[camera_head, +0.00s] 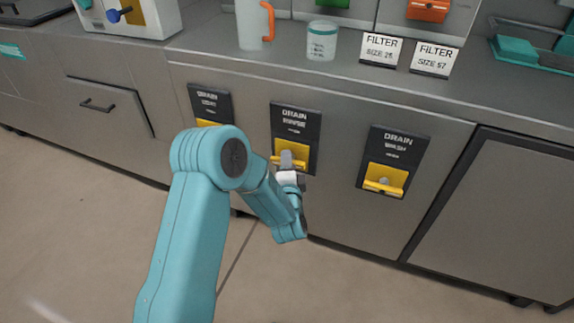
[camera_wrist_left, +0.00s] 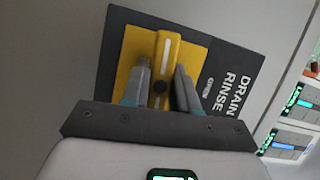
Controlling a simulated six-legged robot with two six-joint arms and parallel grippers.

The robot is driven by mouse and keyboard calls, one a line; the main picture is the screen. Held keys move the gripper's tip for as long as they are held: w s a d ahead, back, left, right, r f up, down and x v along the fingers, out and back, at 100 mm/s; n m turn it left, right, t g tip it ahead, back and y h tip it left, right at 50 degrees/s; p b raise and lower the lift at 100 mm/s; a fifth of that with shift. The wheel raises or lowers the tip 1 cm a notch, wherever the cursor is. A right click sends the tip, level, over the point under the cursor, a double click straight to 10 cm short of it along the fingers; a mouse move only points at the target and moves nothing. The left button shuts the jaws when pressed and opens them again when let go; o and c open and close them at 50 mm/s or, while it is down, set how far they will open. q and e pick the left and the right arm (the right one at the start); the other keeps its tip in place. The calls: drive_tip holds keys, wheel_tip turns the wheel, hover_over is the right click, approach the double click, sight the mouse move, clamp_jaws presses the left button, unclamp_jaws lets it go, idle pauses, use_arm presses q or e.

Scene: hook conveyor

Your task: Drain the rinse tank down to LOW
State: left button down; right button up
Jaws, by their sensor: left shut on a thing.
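The DRAIN RINSE panel (camera_head: 297,119) is the middle of three dark panels on the grey cabinet front. Its yellow handle (camera_head: 291,150) shows behind my left gripper (camera_head: 289,170). In the left wrist view the yellow handle (camera_wrist_left: 164,52) is a bar on a yellow plate, next to the dark panel (camera_wrist_left: 228,92) with its DRAIN RINSE and OPEN lettering. My left gripper (camera_wrist_left: 162,88) has one finger on each side of this bar and is shut on it. My right gripper is in neither view.
The DRAIN WASH panel (camera_head: 392,150) is to the right, another drain panel (camera_head: 212,102) to the left. On the counter stand a pitcher (camera_head: 250,25), a cup (camera_head: 322,42) and filter signs (camera_head: 381,50). Lit level displays (camera_wrist_left: 287,146) show at the wrist view's right edge.

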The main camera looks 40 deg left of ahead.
use_arm(q)
drive_tip(key=shift+m, duration=0.3)
idle(0.4)
drive_tip(key=c, duration=1)
unclamp_jaws()
drive_tip(key=shift+o, duration=0.2)
drive_tip(key=p+v, duration=0.1)
drive_tip(key=v, duration=1.5)
drive_tip(key=shift+s+f, duration=0.2)
drive_tip(key=shift+d, duration=0.1)
